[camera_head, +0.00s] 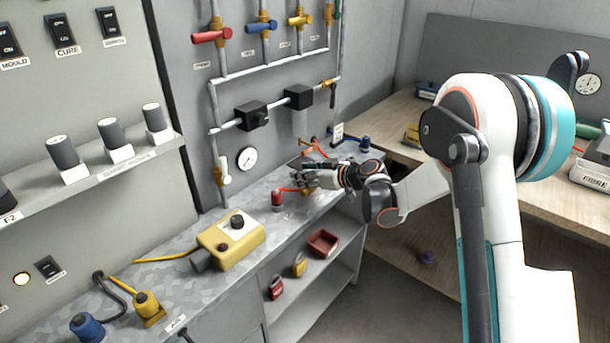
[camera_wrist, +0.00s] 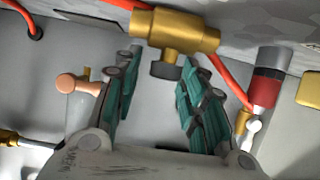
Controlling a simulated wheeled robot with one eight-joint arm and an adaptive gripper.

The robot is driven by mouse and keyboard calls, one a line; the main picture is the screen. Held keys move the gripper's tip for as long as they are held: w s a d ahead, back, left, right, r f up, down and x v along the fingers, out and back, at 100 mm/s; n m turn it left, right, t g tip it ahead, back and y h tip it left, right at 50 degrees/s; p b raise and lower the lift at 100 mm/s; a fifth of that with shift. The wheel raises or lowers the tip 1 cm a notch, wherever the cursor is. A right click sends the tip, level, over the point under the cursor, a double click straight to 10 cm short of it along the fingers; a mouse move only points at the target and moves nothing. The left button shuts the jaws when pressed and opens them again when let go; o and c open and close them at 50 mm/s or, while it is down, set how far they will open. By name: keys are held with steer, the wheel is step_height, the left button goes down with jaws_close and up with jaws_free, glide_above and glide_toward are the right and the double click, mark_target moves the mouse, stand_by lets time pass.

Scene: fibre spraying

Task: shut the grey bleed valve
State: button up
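A brass valve body (camera_wrist: 178,28) with a dark grey end piece (camera_wrist: 165,70) is at the top of the wrist view, on an orange-red hose. I take this to be the bleed valve, though no label shows. My gripper (camera_wrist: 158,72) is open. Its two green-padded fingers are apart, and the grey piece shows beyond the gap between them, with no contact visible. In the head view my gripper (camera_head: 300,178) is low over the grey bench, and the arm and fingers largely hide the valve there.
A red-and-black cylinder (camera_wrist: 268,82) stands right of my fingers, and a copper-coloured knob (camera_wrist: 75,84) is left of them. A pressure gauge (camera_head: 246,158) and a pale-handled valve (camera_head: 223,172) are on the wall. A yellow control box (camera_head: 230,238) sits on the bench (camera_head: 185,280).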

steer(key=v, duration=1.2)
steer(key=s+d+r+m+g+h, duration=0.1)
steer(key=s+d+r+m+h, duration=0.2)
steer(key=s, duration=0.5)
steer(key=s+d+r+m+h, duration=0.2)
steer(key=s+r, duration=0.3)
steer(key=s, duration=0.4)
steer(key=s+d+m+h, duration=0.2)
steer(key=s+d+h, duration=0.1)
steer(key=s, duration=0.6)
steer(key=s+d+f+m+h, duration=0.1)
steer(key=s+d+m+h, duration=0.1)
steer(key=s+d, duration=0.4)
steer(key=s+m, duration=0.1)
steer(key=s, duration=0.3)
steer(key=shift+m+h, duration=0.3)
steer(key=shift+h, duration=0.1)
